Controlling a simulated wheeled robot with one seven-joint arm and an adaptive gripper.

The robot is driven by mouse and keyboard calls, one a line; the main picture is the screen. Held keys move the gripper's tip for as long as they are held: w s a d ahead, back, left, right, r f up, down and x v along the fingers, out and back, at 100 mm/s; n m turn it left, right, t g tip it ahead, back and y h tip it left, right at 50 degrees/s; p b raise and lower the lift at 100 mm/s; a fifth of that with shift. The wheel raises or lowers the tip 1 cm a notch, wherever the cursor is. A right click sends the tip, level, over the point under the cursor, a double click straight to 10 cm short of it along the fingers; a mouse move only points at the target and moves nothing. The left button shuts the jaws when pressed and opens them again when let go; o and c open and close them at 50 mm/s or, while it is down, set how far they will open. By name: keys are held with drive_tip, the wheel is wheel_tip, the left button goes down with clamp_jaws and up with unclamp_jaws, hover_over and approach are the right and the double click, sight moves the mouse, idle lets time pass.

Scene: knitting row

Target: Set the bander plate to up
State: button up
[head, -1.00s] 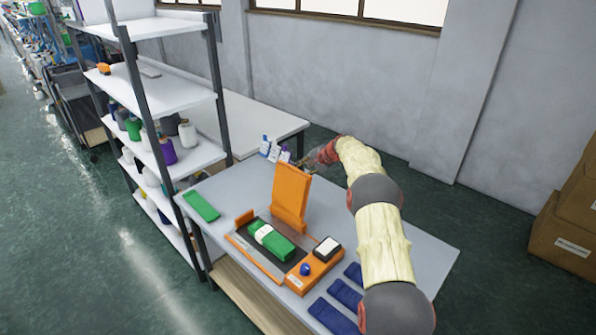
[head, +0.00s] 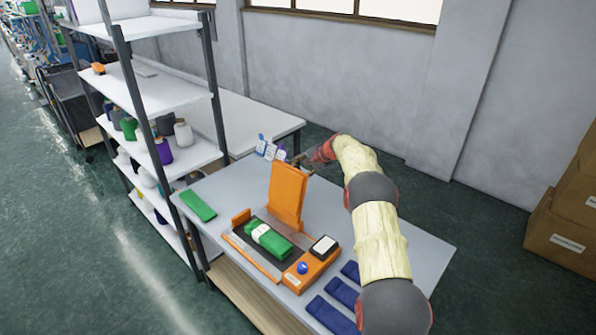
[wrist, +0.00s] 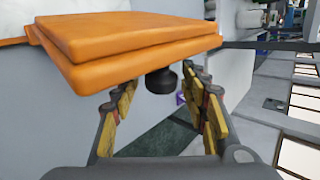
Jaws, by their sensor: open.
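The orange bander plate (head: 287,197) stands upright, leaning slightly back, at the rear of the bander on the grey table. In the wrist view the orange plate (wrist: 130,38) fills the upper left, with a dark round knob (wrist: 161,80) by its edge. A green folded piece with a white band (head: 268,238) lies on the bander's dark bed. My gripper (head: 303,163) is behind the upright plate at its upper right, partly hidden by it. In the wrist view my gripper (wrist: 160,118) is open, its fingers spread on both sides below the knob. I cannot tell whether they touch the plate.
The bander base has a blue button (head: 302,267) and a white-topped block (head: 324,246). Blue folded pieces (head: 340,291) lie at the front right, a green one (head: 198,205) at the left. Small bottles (head: 268,149) stand at the table's back. A shelf (head: 150,80) rises on the left.

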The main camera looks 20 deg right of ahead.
drive_tip(key=shift+r, duration=0.1)
drive_tip(key=v, duration=1.1)
drive_tip(key=shift+s+r, duration=0.2)
drive_tip(key=shift+s, duration=0.2)
drive_tip(key=shift+d, duration=0.15)
